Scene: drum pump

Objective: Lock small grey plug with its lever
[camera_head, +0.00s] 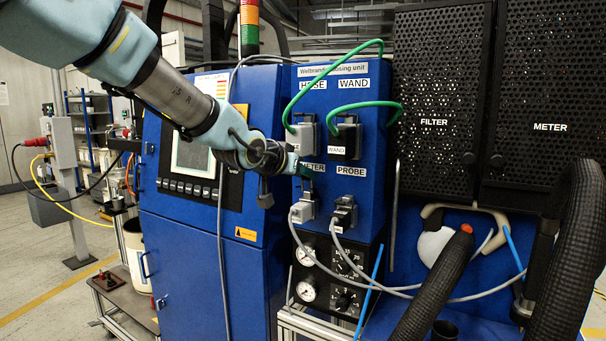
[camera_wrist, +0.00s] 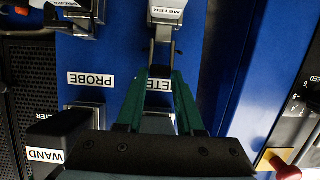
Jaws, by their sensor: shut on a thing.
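The small grey plug (camera_head: 302,211) sits in the lower left socket of the blue dosing unit, below the METER label, with a grey cable hanging from it. In the wrist view, which is upside down, the grey plug (camera_wrist: 168,12) is at the top, marked METER. Its metal lever (camera_wrist: 161,48) reaches from the plug toward my fingers. My gripper (camera_head: 306,172) is in front of the METER label, just above the plug. The exact contact is partly hidden.
The black PROBE plug (camera_head: 344,212) is close to the right. Above are the grey HOSE plug (camera_head: 304,136) and black WAND plug (camera_head: 345,138) with green cables. Gauges (camera_head: 308,291) sit below. A blue cabinet with a screen (camera_head: 194,156) stands at left.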

